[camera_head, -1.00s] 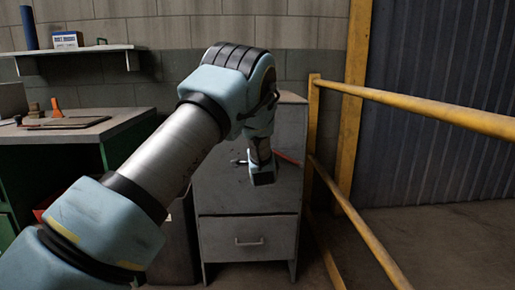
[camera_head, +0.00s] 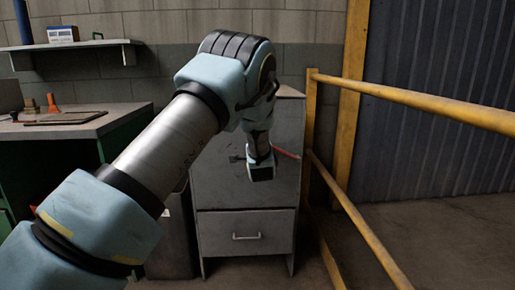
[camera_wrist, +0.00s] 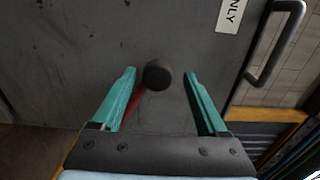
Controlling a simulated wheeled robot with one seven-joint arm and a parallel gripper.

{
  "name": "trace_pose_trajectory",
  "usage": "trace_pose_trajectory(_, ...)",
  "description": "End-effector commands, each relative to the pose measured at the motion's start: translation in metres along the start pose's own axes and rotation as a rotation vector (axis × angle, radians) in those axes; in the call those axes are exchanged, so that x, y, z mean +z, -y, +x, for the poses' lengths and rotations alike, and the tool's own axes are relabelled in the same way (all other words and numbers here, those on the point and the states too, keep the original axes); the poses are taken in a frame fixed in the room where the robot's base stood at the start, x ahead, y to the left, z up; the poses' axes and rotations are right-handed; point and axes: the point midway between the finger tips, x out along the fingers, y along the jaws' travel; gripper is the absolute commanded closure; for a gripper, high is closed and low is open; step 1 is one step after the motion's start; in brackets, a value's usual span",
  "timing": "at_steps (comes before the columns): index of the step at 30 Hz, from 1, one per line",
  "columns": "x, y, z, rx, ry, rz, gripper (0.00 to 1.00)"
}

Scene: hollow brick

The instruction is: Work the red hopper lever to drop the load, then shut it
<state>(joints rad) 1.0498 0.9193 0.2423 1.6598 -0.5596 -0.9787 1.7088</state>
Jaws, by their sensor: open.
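The red lever (camera_head: 286,153) shows in the head view as a short red bar to the right of my gripper (camera_head: 261,170), at the front of a grey metal hopper cabinet (camera_head: 225,190). In the wrist view my gripper (camera_wrist: 160,76) has its two teal fingers spread apart. A dark round knob (camera_wrist: 157,74) shows between the fingertips, with the red lever shaft (camera_wrist: 135,104) running down behind it to the left. The fingers do not visibly touch the knob. My arm hides part of the cabinet in the head view.
A yellow railing (camera_head: 420,97) stands close on the right. A green workbench (camera_head: 100,118) is on the left, below a wall shelf (camera_head: 75,44). The cabinet has a lower drawer handle (camera_head: 246,237). A grey bar handle (camera_wrist: 283,45) and a white label (camera_wrist: 230,14) show in the wrist view.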

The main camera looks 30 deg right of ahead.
Motion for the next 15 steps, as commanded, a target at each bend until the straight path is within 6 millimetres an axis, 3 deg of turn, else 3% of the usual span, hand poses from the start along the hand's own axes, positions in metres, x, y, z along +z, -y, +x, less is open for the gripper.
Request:
trace_pose_trajectory(9,-0.001,0.0,-0.063,0.002,-0.003,0.001,0.24)
trace_pose_trajectory(15,-0.001,0.0,-0.089,0.001,-0.001,0.001,0.24)
